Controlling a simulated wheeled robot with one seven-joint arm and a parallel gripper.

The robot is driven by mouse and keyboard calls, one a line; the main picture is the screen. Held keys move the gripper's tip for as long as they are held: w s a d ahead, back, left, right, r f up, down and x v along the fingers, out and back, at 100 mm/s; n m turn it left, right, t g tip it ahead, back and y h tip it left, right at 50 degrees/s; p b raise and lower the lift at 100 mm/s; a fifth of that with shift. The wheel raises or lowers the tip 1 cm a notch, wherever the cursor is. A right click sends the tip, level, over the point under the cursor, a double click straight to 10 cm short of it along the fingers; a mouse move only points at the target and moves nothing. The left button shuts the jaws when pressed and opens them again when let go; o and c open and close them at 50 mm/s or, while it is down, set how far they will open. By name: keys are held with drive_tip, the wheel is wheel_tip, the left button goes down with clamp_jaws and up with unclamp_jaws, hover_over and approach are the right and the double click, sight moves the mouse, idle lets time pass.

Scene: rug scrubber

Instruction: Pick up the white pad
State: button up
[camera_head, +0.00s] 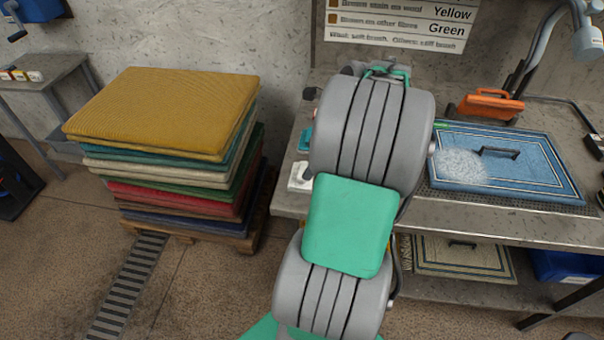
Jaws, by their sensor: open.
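A small white pad (299,177) lies at the left end of the grey workbench, close to its front edge. It has a small dark patch on it, and my arm covers the space just to its right. A teal block (306,139) lies behind the pad, partly hidden by my arm. My arm rises through the middle of the view and reaches over the bench. My gripper's fingers are hidden behind the arm, so I cannot see how they stand to the pad.
A blue bordered rug (535,172) with a dark handle and whitish foam lies on the workbench (490,216). An orange tool (490,105) stands behind it. A tall stack of folded rugs (165,110) sits on a pallet at left. Floor between stack and bench is clear.

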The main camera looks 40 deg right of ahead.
sight(303, 169)
drive_tip(key=b+x, duration=0.1)
drive_tip(key=x, duration=0.6)
drive_tip(key=shift+w+f, duration=0.1)
drive_tip(key=shift+f, duration=0.25)
drive_tip(key=c, duration=1.1)
drive_tip(key=shift+r, duration=0.1)
drive_tip(key=shift+r, duration=0.45)
drive_tip(key=r, duration=0.3)
drive_tip(key=shift+s+d+m, duration=0.1)
drive_tip(key=shift+s+m, duration=0.2)
drive_tip(key=s+r, duration=0.3)
drive_tip(key=s, duration=0.1)
drive_tip(key=s+r+p, duration=0.1)
drive_tip(key=s+r, duration=0.2)
drive_tip(key=s, duration=0.2)
drive_tip(key=s+a+r+p, duration=0.1)
drive_tip(key=s+r, duration=0.2)
drive_tip(key=s, duration=0.1)
drive_tip(key=shift+s, duration=0.3)
